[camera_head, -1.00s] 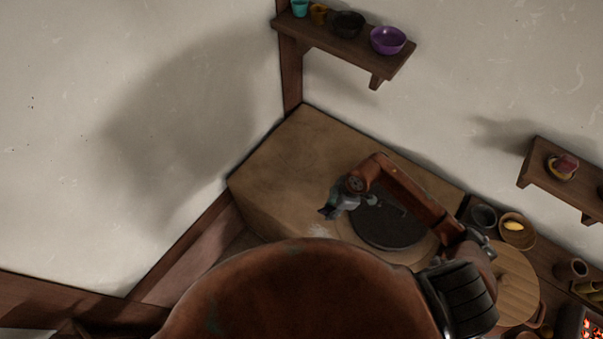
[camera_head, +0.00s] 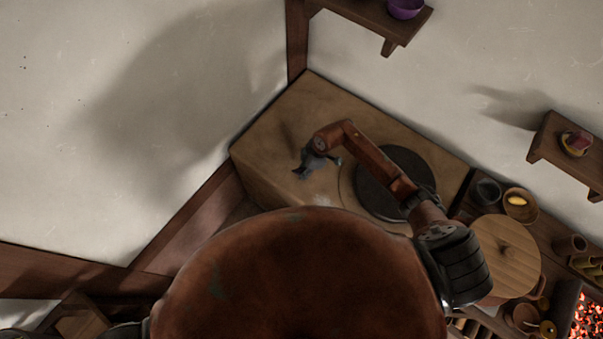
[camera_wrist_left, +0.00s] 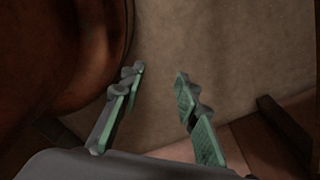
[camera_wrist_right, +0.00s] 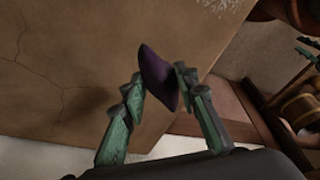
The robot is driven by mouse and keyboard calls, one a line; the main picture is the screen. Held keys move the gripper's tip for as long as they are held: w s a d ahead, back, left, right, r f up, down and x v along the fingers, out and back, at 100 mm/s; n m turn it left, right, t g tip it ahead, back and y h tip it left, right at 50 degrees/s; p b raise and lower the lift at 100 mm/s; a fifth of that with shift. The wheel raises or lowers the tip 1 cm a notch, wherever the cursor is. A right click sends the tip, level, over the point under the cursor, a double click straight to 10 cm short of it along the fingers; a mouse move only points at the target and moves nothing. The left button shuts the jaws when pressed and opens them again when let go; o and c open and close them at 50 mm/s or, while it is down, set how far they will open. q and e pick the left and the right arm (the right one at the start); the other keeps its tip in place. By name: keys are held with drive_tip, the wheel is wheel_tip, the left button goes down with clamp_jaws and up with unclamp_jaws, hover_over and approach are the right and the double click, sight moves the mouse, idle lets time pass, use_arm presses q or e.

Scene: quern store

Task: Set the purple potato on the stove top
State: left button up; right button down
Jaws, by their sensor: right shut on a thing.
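The purple potato (camera_wrist_right: 158,78) is dark and pointed, and shows only in the right wrist view. My right gripper (camera_wrist_right: 159,85) is shut on it, with the green-padded fingers on either side. In the head view my right gripper (camera_head: 304,167) is over the tan, block-shaped stove (camera_head: 285,125), left of its dark round plate (camera_head: 400,185). The potato cannot be made out there. In the right wrist view the stove's cracked surface (camera_wrist_right: 70,60) lies behind the potato; I cannot tell the gap. My left gripper (camera_wrist_left: 161,72) is open and empty in the left wrist view.
Right of the stove stand a dark cup (camera_head: 487,191), a bowl with a yellow thing (camera_head: 520,206) and a wooden-lidded pot (camera_head: 506,257). Glowing embers (camera_head: 588,318) are at the lower right. Wall shelves (camera_head: 365,14) hang above. The stove surface left of the plate is clear.

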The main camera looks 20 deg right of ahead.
wheel_tip(320, 180, down, 3)
drive_tip(key=shift+s+d+r, duration=0.1)
drive_tip(key=shift+s+d, duration=0.05)
use_arm(q)
drive_tip(key=shift+w+a+f, duration=0.15)
drive_tip(key=shift+w+a, duration=0.2)
drive_tip(key=shift+w, duration=0.05)
drive_tip(key=shift+a, duration=0.1)
use_arm(e)
drive_tip(key=shift+f, duration=0.25)
drive_tip(key=c, duration=1.5)
unclamp_jaws()
use_arm(q)
drive_tip(key=shift+s, duration=0.1)
use_arm(e)
drive_tip(key=shift+r, duration=0.2)
use_arm(q)
drive_tip(key=shift+r+p, duration=0.7)
drive_tip(key=shift+r, duration=0.2)
use_arm(e)
drive_tip(key=v, duration=1.2)
